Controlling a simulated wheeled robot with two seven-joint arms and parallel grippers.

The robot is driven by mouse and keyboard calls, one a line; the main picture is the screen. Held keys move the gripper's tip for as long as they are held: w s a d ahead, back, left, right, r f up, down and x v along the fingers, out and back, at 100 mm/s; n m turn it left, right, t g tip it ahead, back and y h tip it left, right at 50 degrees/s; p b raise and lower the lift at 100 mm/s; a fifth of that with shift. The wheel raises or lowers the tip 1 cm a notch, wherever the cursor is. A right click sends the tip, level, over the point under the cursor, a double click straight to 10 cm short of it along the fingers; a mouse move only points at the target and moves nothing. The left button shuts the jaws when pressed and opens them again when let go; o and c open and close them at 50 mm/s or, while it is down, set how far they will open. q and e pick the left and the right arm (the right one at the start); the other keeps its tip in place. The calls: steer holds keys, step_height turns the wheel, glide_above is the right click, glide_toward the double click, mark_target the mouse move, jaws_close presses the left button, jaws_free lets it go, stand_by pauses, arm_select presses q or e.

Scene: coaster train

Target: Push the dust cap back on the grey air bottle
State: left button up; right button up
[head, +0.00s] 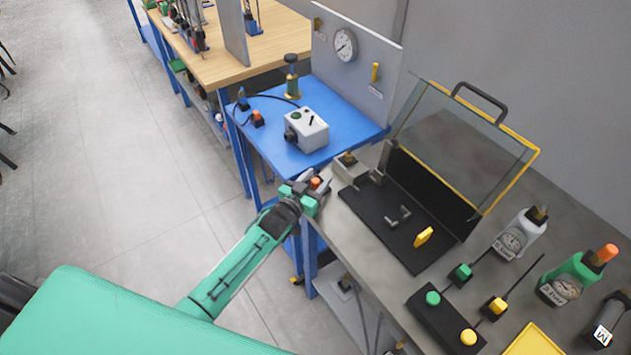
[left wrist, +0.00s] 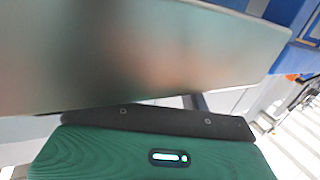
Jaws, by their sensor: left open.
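The grey air bottle (head: 518,236) stands on the grey bench at the right in the head view, with a gauge on its front. Its neck shows a dark and brass fitting, with no orange cap on it. My left gripper (head: 315,186) is open at the bench's left edge, well left of the bottle. A small orange piece (head: 315,182), perhaps the dust cap, shows at its fingertips; I cannot tell whether it lies between them or behind. A blurred pale surface fills much of the left wrist view. My right gripper is not in view.
A green bottle (head: 571,278) with an orange cap and a dark bottle (head: 607,318) stand right of the grey one. A fixture with a raised clear lid (head: 465,145) stands between my left gripper and the bottles. A button box (head: 444,322) lies in front.

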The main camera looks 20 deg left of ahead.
arm_select(q)
jaws_close()
stand_by(0.3)
